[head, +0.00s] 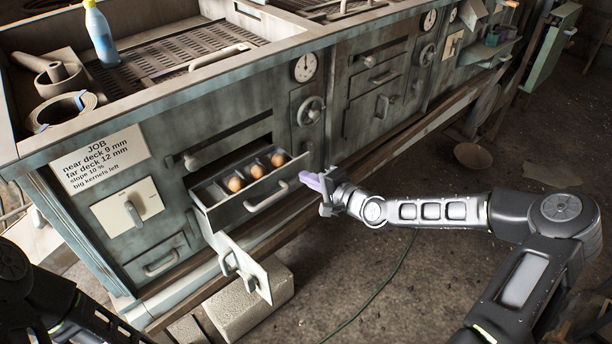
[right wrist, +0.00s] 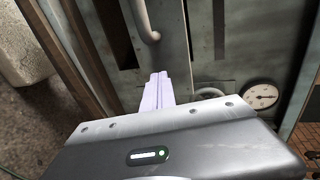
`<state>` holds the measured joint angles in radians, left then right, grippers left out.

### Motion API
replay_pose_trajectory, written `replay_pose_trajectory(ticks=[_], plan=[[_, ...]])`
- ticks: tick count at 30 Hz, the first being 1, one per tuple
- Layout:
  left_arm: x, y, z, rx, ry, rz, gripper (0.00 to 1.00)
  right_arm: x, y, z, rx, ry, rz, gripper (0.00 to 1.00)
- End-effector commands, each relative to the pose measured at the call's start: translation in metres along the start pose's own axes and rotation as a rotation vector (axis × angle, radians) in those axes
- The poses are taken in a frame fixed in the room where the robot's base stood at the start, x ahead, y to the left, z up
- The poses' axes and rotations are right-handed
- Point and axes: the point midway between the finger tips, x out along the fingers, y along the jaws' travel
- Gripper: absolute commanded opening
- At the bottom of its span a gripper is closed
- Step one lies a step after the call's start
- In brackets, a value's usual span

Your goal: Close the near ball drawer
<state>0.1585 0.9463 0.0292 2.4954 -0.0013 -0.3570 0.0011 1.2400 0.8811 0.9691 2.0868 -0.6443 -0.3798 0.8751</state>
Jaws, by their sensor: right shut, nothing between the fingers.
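The near ball drawer (head: 285,197) stands pulled out from the machine's front in the head view. It has a grey front with a bar handle (head: 266,198), and three orange-brown balls (head: 257,171) sit in its compartments. My right gripper (head: 312,181) is shut and empty, just right of the drawer's front corner; I cannot tell whether it touches. In the right wrist view its pale purple fingers (right wrist: 158,90) point towards a grey panel with a curved handle (right wrist: 149,28). Part of my left arm shows at the lower left, but its gripper is out of view.
A small hinged door (head: 244,267) stands open below the drawer, beside a pale block (head: 252,305). A gauge (head: 305,67) and a round knob (head: 311,110) are above right. A job card (head: 99,159) is at left. The floor right of the drawer is open.

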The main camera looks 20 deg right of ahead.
Motion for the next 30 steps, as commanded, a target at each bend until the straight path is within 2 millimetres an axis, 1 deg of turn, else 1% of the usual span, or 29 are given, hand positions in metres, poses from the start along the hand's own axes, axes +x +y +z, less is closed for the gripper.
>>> replay_pose_trajectory(ticks=[1,4,14,17,20,23,27,30], plan=[[-0.001,0.001,0.000,0.000,0.000,0.000,0.23,0.004,-0.002,0.000,-0.001,0.000,-0.001,0.00],[-0.002,0.001,0.000,0.000,0.000,0.000,0.23,0.009,-0.003,0.000,-0.001,0.000,0.000,0.00],[-0.002,0.001,0.000,0.000,0.000,0.000,0.23,0.010,-0.003,0.000,0.000,0.000,0.001,0.00],[0.001,0.000,0.000,0.000,0.000,0.000,0.23,0.014,-0.003,0.000,-0.001,0.000,0.000,0.00],[0.008,-0.003,0.000,0.000,0.000,0.000,0.23,0.026,-0.004,0.000,-0.003,-0.002,0.000,0.00],[0.019,-0.008,0.000,0.000,0.001,0.000,0.23,0.049,-0.009,0.000,-0.003,-0.002,-0.002,0.00],[0.040,-0.015,0.000,0.001,0.002,0.000,0.23,0.089,-0.020,0.001,-0.004,-0.002,-0.003,0.00],[0.051,-0.020,0.000,0.001,0.001,0.000,0.23,0.112,-0.029,0.001,-0.003,-0.001,-0.003,0.00]])
